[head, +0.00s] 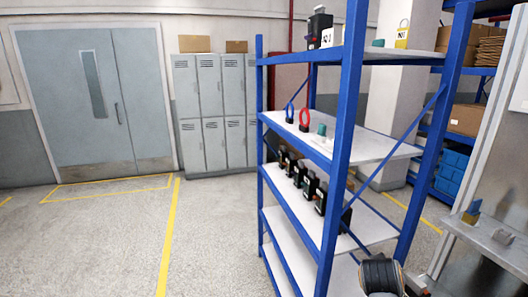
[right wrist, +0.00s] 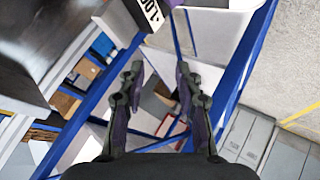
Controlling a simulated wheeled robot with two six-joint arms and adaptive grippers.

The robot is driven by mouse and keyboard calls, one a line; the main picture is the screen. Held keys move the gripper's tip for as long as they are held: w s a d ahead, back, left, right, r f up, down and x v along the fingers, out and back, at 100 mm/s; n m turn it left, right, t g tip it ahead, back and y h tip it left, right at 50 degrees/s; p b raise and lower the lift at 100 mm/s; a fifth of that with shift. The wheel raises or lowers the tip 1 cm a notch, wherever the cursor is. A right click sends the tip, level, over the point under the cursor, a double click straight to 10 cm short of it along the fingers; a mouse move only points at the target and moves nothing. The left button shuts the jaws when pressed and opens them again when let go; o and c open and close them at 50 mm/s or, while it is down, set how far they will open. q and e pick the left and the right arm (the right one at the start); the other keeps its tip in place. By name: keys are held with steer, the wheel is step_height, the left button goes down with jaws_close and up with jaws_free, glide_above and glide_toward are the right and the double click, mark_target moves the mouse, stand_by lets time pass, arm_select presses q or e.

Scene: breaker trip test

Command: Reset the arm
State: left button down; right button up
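My right gripper (right wrist: 160,78) shows in the right wrist view with its two dark fingers spread apart. Nothing is held between them; parts of a blue shelf rack and boxes show behind the gap.
A metal bench (head: 490,240) stands at the right. Grey lockers (head: 209,100) stand behind. The floor at left is clear.

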steer(key=s+a+f+g+y, duration=0.2)
steer(key=s+a+f+y, duration=0.15)
steer(key=s+f, duration=0.6)
steer(key=s+a+f+g+y, duration=0.15)
steer(key=s+a+f, duration=0.4)
steer(key=s, duration=0.75)
step_height(320, 180, down, 29)
steer(key=s+d+g+b, duration=0.1)
steer(key=d+b, duration=0.2)
steer(key=b, duration=0.2)
steer(key=s+f+b, duration=0.2)
steer(key=s+f, duration=0.8)
steer(key=f, duration=0.2)
steer(key=s+d+f+g+b, duration=0.1)
steer(key=s+f+b, duration=0.2)
steer(key=s+f, duration=0.6)
step_height(320, 180, down, 3)
steer(key=shift+s+y, duration=0.35)
steer(key=shift+y, duration=0.05)
steer(key=shift+d+g, duration=0.1)
steer(key=shift+g, duration=0.15)
